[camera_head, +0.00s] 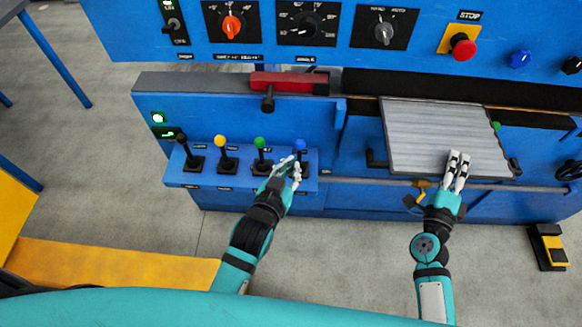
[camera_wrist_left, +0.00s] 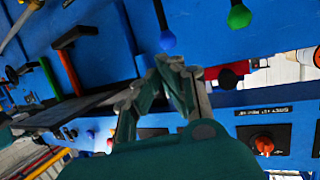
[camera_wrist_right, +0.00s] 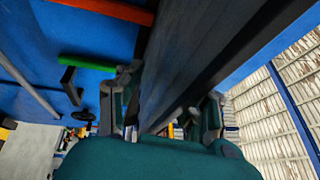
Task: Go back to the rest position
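My left gripper (camera_head: 292,168) is at the right end of the lever box, just in front of the blue-knobbed lever (camera_head: 300,146). In the left wrist view its fingertips (camera_wrist_left: 169,63) are close together, with the blue knob (camera_wrist_left: 167,41) just beyond them and apparently not gripped. My right gripper (camera_head: 457,158) is at the near edge of the grey ribbed panel (camera_head: 440,120). In the right wrist view its fingers (camera_wrist_right: 168,108) are spread, with a grey slab running between them. A gap shows beside the right-hand finger.
The blue lever box (camera_head: 240,182) also carries black, yellow (camera_head: 220,141) and green (camera_head: 260,143) knobs. A red block (camera_head: 288,82) sits above it. The red stop button (camera_head: 463,46) is at upper right. A yellow edge (camera_head: 120,268) lies at lower left.

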